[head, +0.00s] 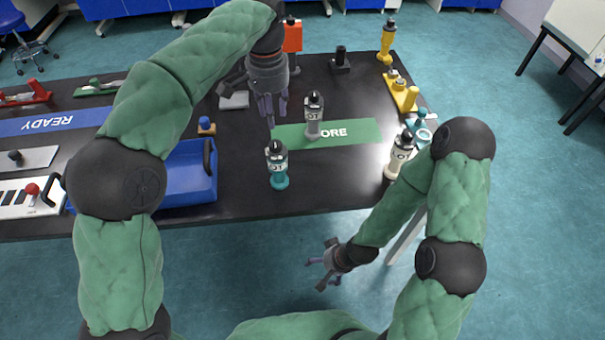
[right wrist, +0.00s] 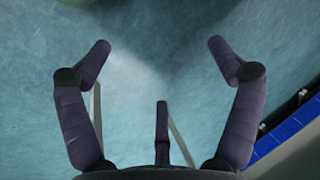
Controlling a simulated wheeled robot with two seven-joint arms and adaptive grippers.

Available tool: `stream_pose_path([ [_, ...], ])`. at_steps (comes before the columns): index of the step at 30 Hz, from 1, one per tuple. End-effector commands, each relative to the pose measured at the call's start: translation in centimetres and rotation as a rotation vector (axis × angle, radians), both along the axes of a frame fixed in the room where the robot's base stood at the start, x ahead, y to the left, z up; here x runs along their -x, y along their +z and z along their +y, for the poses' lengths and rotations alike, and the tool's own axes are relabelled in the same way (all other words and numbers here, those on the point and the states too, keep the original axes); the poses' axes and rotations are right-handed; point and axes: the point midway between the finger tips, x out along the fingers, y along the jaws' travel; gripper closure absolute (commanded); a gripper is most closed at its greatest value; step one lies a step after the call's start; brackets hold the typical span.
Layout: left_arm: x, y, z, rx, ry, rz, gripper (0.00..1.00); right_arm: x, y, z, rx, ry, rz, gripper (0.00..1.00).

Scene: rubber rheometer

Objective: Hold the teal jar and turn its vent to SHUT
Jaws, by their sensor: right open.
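The teal jar (head: 278,168) stands upright near the front edge of the black table, with a dark cap and a light label on its upper part. The vent's setting is too small to read. My left gripper (head: 270,112) hangs above the table just behind and above the teal jar, apart from it in the picture. Its fingers point down; whether they are spread or closed is not clear. My right gripper (head: 327,273) is open and empty, in front of the table over the floor. In the right wrist view its fingers (right wrist: 155,60) are spread with only floor between them.
A grey jar (head: 313,115) stands on the green mat (head: 360,132) behind the teal jar. A white jar (head: 398,160) stands at the table's right end, near my right arm. A blue tray (head: 185,190) lies left of the teal jar. The front table edge (head: 330,203) is close.

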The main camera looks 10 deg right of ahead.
Motion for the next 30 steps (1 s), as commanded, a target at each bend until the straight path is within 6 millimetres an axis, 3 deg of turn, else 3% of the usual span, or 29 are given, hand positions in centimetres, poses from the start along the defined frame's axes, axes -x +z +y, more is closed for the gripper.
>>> stream_pose_path([
  [9,0.0,0.0,0.0,0.000,0.000,0.000,0.61,-1.9,5.2,-0.9,0.008,-0.009,-0.133,0.09],
  [26,0.0,0.0,0.0,0.000,0.000,0.000,0.61,-3.0,13.2,-1.6,0.013,-0.020,-0.361,0.09],
  [30,0.0,0.0,0.0,0.001,0.000,-0.001,0.61,-4.2,15.3,-1.4,0.017,0.014,-0.465,0.09],
])
